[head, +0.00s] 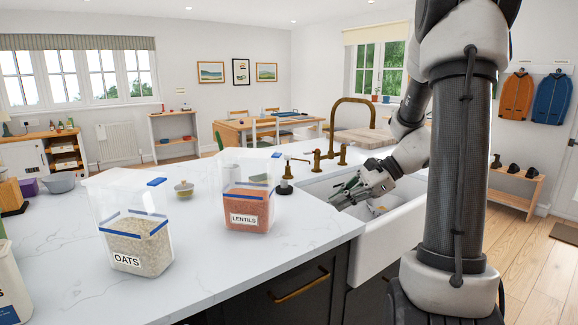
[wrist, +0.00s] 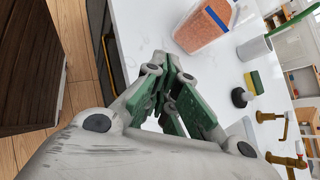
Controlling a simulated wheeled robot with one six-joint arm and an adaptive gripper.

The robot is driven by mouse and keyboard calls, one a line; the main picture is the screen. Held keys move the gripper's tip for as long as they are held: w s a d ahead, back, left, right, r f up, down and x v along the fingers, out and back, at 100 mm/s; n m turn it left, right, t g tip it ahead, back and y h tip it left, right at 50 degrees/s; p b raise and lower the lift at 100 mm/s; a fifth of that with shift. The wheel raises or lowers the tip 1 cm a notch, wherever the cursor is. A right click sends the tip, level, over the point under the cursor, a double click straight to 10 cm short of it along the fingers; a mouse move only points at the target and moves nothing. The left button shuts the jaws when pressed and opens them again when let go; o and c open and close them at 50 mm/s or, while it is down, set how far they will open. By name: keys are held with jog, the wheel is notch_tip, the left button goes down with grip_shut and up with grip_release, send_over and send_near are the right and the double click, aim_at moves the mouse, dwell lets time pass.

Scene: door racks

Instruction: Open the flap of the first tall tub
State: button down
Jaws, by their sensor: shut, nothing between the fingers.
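Two tall clear tubs stand on the white counter (head: 190,265). The oats tub (head: 133,225) is at the left, with a small blue flap tab (head: 155,182) at its top. The lentils tub (head: 249,195) is to its right, also with blue at its lid, which looks closed. The frames do not show which tub counts as first. My gripper (head: 340,196) is over the white sink, right of the lentils tub and apart from it. In the wrist view its green fingers (wrist: 172,72) are together and empty, with the lentils tub (wrist: 204,28) beyond them.
A yellow and green sponge (wrist: 253,83) lies near the sink. The counter in front of the tubs is clear.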

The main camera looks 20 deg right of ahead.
aim_at(263, 155)
jog(key=w+a+r+m+t+y, duration=0.2)
jog(key=w+r+m+t, duration=0.1)
jog(key=w+r+m, duration=0.3)
jog(key=shift+n, duration=0.4)
jog(key=x, duration=0.7)
jog(key=r+x, duration=0.1)
jog(key=x, duration=0.2)
jog(key=shift+w+a+f, duration=0.1)
jog(key=shift+a, duration=0.35)
jog(key=r, duration=0.3)
jog(key=shift+d, duration=0.2)
jog(key=shift+r, duration=0.6)
jog(key=shift+r, duration=0.1)
